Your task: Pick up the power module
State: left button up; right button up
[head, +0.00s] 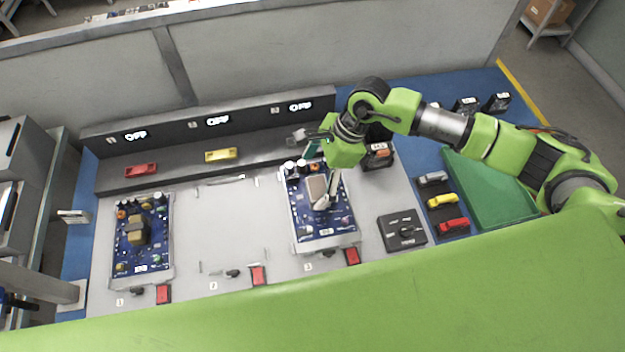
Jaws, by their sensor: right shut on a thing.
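My right gripper (327,203) reaches down over the blue circuit board (338,225) at station 3, its pale fingertips at the middle of the board. It is shut on a pale grey-tan block (316,185), which seems to be the power module. The block is at the board, and I cannot tell whether it is lifted. The wrist covers the board's upper right part. A similar board (158,259) at station 1 carries a tan block (137,231). My left gripper is not in view.
A black box with orange trim (378,156) stands close right of the wrist. A black switch box (402,233), a tray with grey, yellow and red parts (441,214) and a green tray (485,190) lie further right. Station 2 has no board. The panel behind shows OFF (218,121).

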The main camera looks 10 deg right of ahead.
aim_at(315, 188)
jog(key=s+r, duration=0.1)
jog(key=s+r+b, duration=0.1)
jog(key=s+r, duration=0.1)
jog(key=r, duration=0.1)
jog(key=shift+d, duration=0.35)
jog(key=s+d+r+b, duration=0.2)
jog(key=s+r, duration=0.6)
jog(key=s, duration=0.1)
jog(key=shift+s+r, duration=0.2)
jog(key=shift+r, duration=0.15)
dwell(0.3)
